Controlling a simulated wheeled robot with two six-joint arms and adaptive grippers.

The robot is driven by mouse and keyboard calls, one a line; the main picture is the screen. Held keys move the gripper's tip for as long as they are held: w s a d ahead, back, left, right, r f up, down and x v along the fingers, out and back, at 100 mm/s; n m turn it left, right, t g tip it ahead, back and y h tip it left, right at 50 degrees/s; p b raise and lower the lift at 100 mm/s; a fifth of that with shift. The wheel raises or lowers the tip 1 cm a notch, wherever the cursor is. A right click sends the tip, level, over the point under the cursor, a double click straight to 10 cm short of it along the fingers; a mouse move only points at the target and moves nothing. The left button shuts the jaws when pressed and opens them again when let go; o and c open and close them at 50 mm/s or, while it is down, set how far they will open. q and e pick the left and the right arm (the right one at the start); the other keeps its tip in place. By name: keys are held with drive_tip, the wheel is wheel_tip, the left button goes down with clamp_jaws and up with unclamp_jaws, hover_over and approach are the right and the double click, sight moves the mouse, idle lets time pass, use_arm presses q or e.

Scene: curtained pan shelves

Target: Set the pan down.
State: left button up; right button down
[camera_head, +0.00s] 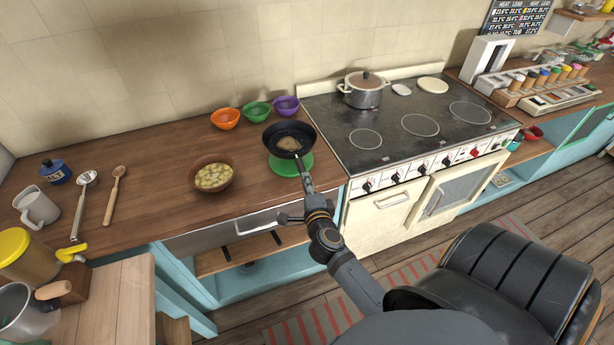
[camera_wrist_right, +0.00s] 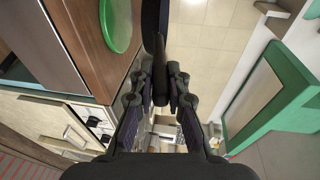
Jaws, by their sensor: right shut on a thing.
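The dark frying pan (camera_head: 274,148), with a brown piece of food in it, is over the green round trivet (camera_head: 291,168) at the front of the wooden counter. The pan covers the trivet's far part. In the right wrist view the pan (camera_wrist_right: 153,18) shows as a dark strip, with a visible gap to the trivet (camera_wrist_right: 117,24). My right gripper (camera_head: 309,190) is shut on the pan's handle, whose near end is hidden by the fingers. The fingers also show in the wrist view (camera_wrist_right: 158,82). My left gripper is out of view.
A bowl of yellow pieces (camera_head: 213,177) stands left of the trivet. Orange (camera_head: 225,119), green (camera_head: 256,111) and purple (camera_head: 286,105) bowls stand behind the pan. The stove (camera_head: 390,140) with a lidded pot (camera_head: 363,92) is to the right. Counter left of the yellow-filled bowl is partly bare.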

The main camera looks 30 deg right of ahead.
drive_tip(key=shift+w, duration=0.25)
drive_tip(key=shift+s+r+p, duration=0.1)
drive_tip(key=shift+r+p, duration=0.05)
drive_tip(key=shift+p, duration=0.2)
drive_tip(key=shift+f+b, duration=1.9)
drive_tip(key=shift+f, duration=0.75)
